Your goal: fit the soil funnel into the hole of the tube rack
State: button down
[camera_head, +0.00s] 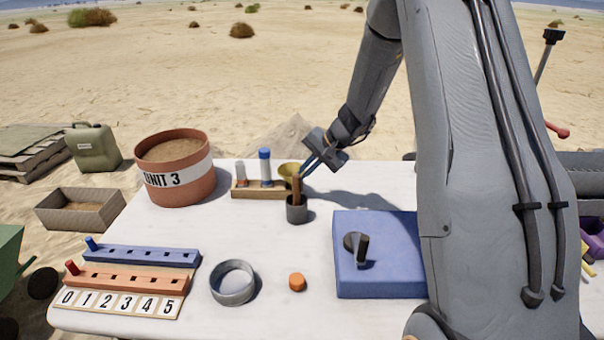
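The soil funnel (287,168) looks like a small brass-yellow cone with a wide mouth. It is at the right end of the wooden tube rack (243,191), partly hidden behind a brown handle. I cannot tell whether its stem is in the rack's hole. The rack also holds a blue-capped tube (265,166) and a shorter tube with reddish contents (240,173). My gripper (304,174) points down and left, its fingertips close to the funnel's right rim and the brown handle. I cannot tell whether the fingers touch or hold either one.
A dark cup (297,212) with the brown handle (296,188) stands just in front of the funnel. A large UNIT 3 bucket (175,184) stands left of the rack. A blue box (376,280), a grey ring-shaped dish (233,288) and an orange cap (297,282) lie nearer.

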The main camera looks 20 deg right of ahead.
jog(key=shift+f+b, duration=0.45)
jog(key=shift+f, duration=0.1)
jog(key=c, duration=1.9)
grip_release()
jog(key=v, duration=0.7)
jog(key=shift+s+d+r+b, duration=0.2)
jog(key=shift+r+b, duration=0.15)
